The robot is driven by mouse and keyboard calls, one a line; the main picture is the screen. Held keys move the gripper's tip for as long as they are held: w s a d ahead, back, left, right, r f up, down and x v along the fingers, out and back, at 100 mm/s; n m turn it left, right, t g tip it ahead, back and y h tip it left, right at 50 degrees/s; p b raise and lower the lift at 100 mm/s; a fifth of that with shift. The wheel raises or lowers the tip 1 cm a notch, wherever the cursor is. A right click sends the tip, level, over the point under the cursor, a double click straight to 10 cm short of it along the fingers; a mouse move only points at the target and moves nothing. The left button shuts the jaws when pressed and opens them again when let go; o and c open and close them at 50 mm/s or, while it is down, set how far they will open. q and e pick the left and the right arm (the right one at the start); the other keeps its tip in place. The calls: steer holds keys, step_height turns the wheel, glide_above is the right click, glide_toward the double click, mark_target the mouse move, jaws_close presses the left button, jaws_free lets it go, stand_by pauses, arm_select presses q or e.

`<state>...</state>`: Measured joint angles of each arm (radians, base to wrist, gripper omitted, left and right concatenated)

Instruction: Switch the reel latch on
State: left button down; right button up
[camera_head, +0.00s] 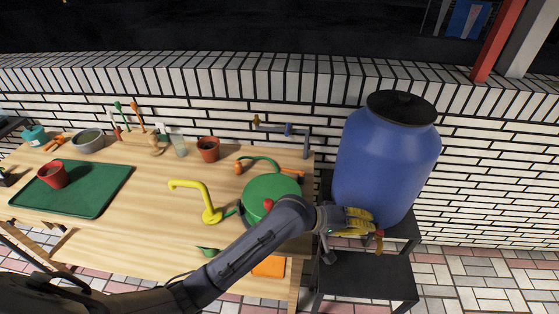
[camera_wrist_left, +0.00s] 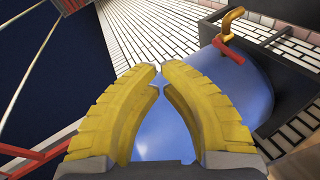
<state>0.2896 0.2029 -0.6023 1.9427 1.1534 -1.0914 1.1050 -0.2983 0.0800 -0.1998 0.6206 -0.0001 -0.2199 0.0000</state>
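A green drum-shaped reel (camera_head: 262,188) stands on the wooden table in the head view, with a small red part (camera_head: 268,204) at its front; its details are too small to tell, and my left arm hides part of it. My left gripper (camera_head: 374,219) is to the right of the reel, in front of the blue barrel. In the left wrist view the yellow fingers (camera_wrist_left: 158,72) nearly meet at their tips, with nothing seen held between them. My right gripper is out of view.
A blue barrel (camera_head: 385,160) stands on a dark stand (camera_head: 365,285); its yellow tap with a red handle (camera_wrist_left: 228,50) is beside my left gripper.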

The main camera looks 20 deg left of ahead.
arm_select(q)
steer(key=w+a+f+y, duration=0.2)
steer(key=w+a+y, duration=0.2)
steer(key=w+a, duration=0.35)
step_height(320, 180, up, 6)
steer(key=r+g+y, duration=0.1)
steer(key=g+y, duration=0.1)
steer(key=y, duration=0.7)
glide_above(292, 171)
steer(key=shift+s+a+r, duration=0.1)
steer(key=shift+s+a, duration=0.05)
steer(key=shift+a, duration=0.85)
steer(key=shift+x, duration=5.05)
